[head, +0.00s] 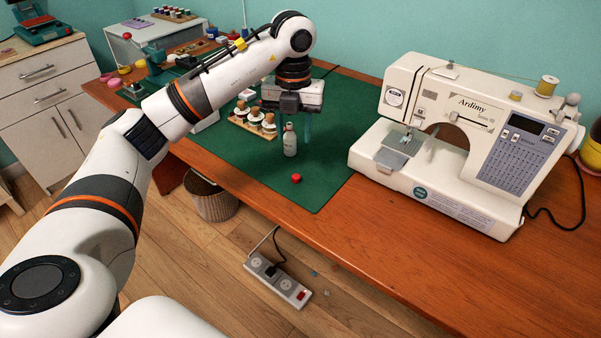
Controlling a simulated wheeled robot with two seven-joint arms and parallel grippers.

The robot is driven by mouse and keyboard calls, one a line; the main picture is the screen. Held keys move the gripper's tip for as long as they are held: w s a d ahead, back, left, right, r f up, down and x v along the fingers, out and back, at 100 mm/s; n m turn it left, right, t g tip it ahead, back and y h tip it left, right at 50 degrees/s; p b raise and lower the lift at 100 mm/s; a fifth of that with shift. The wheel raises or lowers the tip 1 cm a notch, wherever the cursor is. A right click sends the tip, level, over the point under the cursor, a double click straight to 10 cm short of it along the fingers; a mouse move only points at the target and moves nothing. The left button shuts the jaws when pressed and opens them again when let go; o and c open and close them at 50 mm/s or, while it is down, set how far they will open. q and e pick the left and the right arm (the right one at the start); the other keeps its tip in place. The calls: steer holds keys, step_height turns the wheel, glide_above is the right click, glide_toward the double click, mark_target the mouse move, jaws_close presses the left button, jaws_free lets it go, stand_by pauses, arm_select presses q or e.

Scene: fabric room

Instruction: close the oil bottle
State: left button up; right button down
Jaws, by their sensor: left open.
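A small grey-white oil bottle (290,141) stands upright on the green mat (325,178). A red cap (296,178) lies on the mat, apart from the bottle and nearer the table's front edge. My left gripper (296,124) points down right at the bottle's upper part, with its fingers open. The fingers partly overlap the bottle's neck in the picture; I cannot tell whether they touch it. My right gripper is not in view.
A white sewing machine (470,125) stands on the wooden table (375,235) to the right. A wooden rack of thread spools (254,124) is left of the bottle. A wicker basket (212,200) and a power strip (277,280) are on the floor.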

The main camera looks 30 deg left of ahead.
arm_select(q)
glide_above(295, 177)
step_height(295, 177, down, 6)
steer(key=shift+r+b, duration=0.1)
steer(key=shift+b, duration=0.2)
steer(key=shift+f, duration=0.55)
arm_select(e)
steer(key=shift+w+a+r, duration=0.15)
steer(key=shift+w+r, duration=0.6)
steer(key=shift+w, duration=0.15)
